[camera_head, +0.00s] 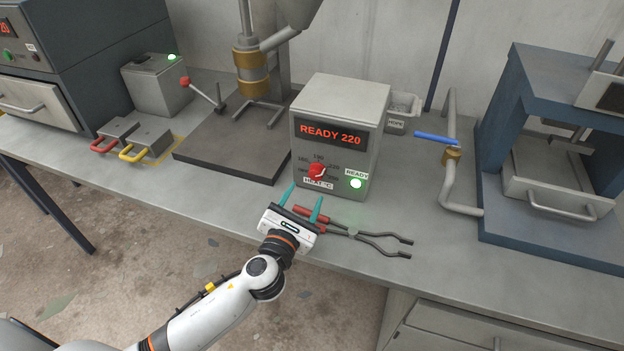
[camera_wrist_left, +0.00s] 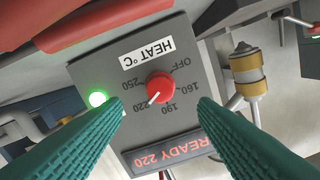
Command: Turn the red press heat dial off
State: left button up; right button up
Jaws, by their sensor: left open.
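The red heat dial (camera_head: 316,170) is on the front of a grey control box (camera_head: 340,98) labelled HEAT °C. In the left wrist view the red dial (camera_wrist_left: 161,87) appears upside down, its white pointer toward 220, with OFF on the scale's other side. The display (camera_head: 330,134) reads READY 220, and a green READY lamp (camera_head: 356,184) is lit. My left gripper (camera_head: 302,198) is open and empty in front of the box, its teal fingers pointing at the panel. In the wrist view the fingers lie either side of the dial, apart from it. My right gripper is not in view.
Red-handled tongs (camera_head: 372,239) lie on the bench just in front of the box, close by my gripper. A blue-framed press (camera_head: 503,150) stands at right, beside a pipe with a blue-lever valve (camera_head: 434,137). Red and yellow-handled blocks (camera_head: 146,138) sit at left.

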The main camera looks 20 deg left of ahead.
aim_at(315, 176)
pick_arm(q)
jog(key=w, duration=0.6)
jog(key=shift+d, duration=0.1)
jog(key=shift+s, duration=0.1)
jog(key=shift+c, duration=0.5)
jog(key=c, duration=0.9)
